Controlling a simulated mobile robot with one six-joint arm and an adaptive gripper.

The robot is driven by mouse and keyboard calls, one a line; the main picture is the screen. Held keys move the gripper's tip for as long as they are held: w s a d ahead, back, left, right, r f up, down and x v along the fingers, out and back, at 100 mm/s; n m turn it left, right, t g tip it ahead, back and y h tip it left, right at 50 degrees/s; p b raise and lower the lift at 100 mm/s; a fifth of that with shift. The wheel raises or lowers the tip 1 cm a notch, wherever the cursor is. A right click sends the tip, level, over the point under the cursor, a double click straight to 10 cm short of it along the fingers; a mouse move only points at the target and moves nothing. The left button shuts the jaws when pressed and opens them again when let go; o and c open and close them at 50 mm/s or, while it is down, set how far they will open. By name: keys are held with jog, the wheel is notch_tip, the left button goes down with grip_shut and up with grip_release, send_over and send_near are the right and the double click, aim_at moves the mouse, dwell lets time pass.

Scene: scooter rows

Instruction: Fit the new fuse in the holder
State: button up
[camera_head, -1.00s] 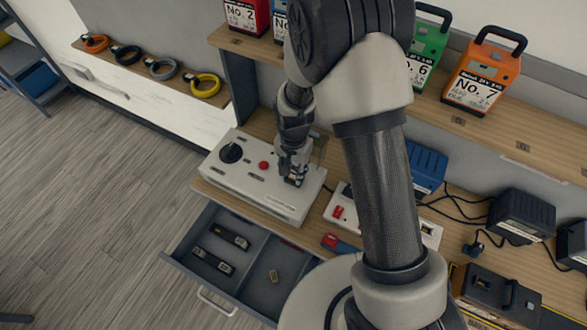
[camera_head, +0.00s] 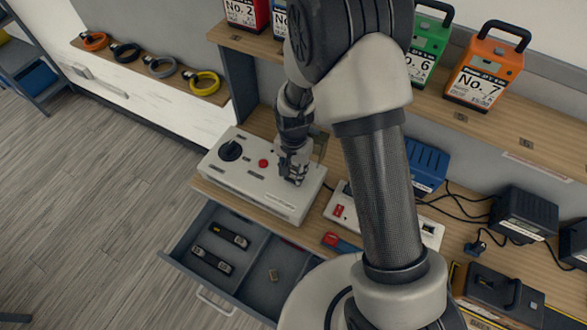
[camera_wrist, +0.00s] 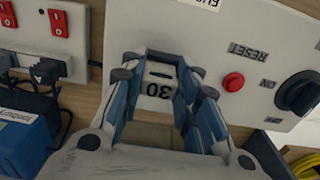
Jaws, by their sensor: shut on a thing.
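My gripper (camera_head: 294,179) is over the right part of a white control box (camera_head: 222,176) on the bench. In the wrist view my gripper (camera_wrist: 166,78) is shut on a pale fuse (camera_wrist: 158,90) marked 30, held between its two fingers. The fuse is at or close to the box's top face; I cannot tell whether it is seated. The holder is hidden under the fuse and fingers. A label, partly cut off, shows at the wrist view's top edge.
The box has a red button (camera_head: 263,163) and a black knob (camera_head: 230,151). An open drawer (camera_head: 247,261) below holds two dark labelled pieces (camera_head: 212,261) and a small brownish piece (camera_head: 273,275). A white power strip (camera_head: 343,207) lies to the right. Battery units stand on the shelf.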

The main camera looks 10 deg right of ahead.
jog(key=shift+f+b, duration=0.3)
jog(key=shift+f, duration=0.15)
jog(key=o, duration=1.1)
notch_tip(320, 180, up, 12)
dwell(0.6)
